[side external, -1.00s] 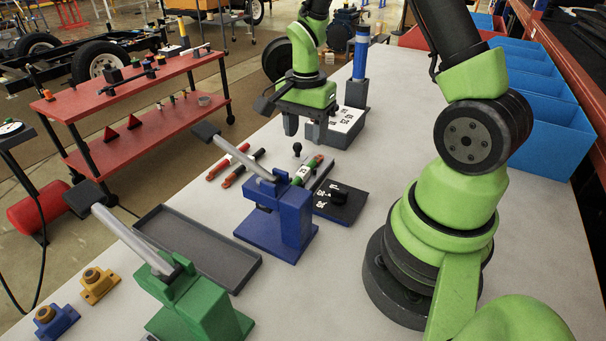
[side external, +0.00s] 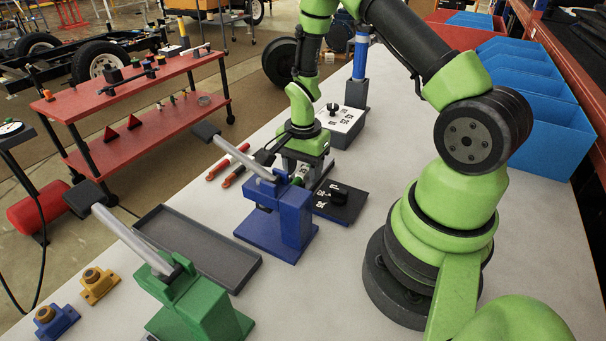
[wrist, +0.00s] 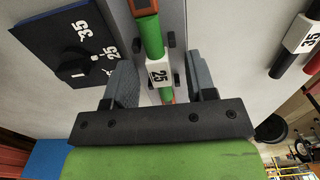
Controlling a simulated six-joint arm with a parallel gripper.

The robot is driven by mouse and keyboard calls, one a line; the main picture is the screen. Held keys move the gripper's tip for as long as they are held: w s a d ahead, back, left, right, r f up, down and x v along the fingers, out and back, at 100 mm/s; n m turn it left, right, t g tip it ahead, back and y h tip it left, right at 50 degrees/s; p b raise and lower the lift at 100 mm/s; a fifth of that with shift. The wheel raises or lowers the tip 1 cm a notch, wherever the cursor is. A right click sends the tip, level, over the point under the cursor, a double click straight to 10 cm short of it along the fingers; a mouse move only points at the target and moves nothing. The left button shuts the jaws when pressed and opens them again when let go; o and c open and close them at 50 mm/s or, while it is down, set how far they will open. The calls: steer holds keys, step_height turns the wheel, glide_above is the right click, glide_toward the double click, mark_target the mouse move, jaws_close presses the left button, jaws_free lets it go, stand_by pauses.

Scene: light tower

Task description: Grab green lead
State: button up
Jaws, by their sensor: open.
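The green lead (wrist: 151,38) lies in a grey holder in the wrist view, with an orange end and a white label marked 25 (wrist: 159,73). My gripper (wrist: 161,80) is open, with one finger on each side of the lead near this label. No clear contact shows between the fingers and the lead. In the side view my gripper (side external: 305,168) is low behind the blue press and hides most of the lead.
The blue press (side external: 285,220) stands close in front of my gripper. A black plate marked 35 and 25 (side external: 327,212) lies beside it. A white-topped box with a black knob (side external: 342,119) stands behind. A grey tray (side external: 185,253) is empty.

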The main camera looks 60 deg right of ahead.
jaws_close()
steer(key=shift+r, duration=0.1)
